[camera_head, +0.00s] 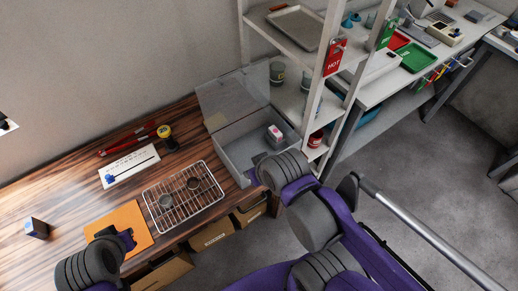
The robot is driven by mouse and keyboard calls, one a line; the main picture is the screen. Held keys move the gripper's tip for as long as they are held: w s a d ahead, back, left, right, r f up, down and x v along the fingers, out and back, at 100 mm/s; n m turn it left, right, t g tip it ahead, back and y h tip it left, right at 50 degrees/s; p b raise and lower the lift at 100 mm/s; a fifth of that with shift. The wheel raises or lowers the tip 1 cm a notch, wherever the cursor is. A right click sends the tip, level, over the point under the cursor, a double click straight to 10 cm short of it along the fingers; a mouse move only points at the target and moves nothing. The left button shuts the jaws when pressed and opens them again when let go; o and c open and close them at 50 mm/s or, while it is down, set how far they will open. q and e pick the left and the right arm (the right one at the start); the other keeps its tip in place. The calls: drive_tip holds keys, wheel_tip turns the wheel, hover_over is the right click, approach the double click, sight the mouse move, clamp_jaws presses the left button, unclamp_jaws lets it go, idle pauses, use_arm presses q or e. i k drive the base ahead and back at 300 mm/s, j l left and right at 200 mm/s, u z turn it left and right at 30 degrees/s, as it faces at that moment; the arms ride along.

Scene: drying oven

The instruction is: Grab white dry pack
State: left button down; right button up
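A small white pack with a pink-red mark (274,133) stands inside a grey box (240,152) with its clear lid (232,97) swung up. The box sits at the right end of the wooden table. My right gripper (254,173) is at the box's near side, mostly hidden behind my own wrist, a short way from the pack. My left gripper (126,238) is over the orange mat (119,219) near the table's front edge, far from the pack. The finger gaps of both grippers are too small and covered to make out.
A wire rack (182,196) with two small dark cups lies between my grippers. A white tray (129,166), red tool (134,137) and yellow-black tape measure (166,137) lie behind it. A shelf post (325,60) rises right of the box.

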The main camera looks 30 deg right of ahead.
sight(274, 133)
drive_tip(key=z, duration=1.25)
drive_tip(key=u, duration=0.45)
drive_tip(key=l+u, duration=0.1)
drive_tip(key=u, duration=0.8)
drive_tip(key=l+u, duration=0.1)
drive_tip(key=u, duration=0.35)
drive_tip(key=k+l, duration=0.55)
drive_tip(key=l+u, duration=0.05)
drive_tip(key=l, duration=0.05)
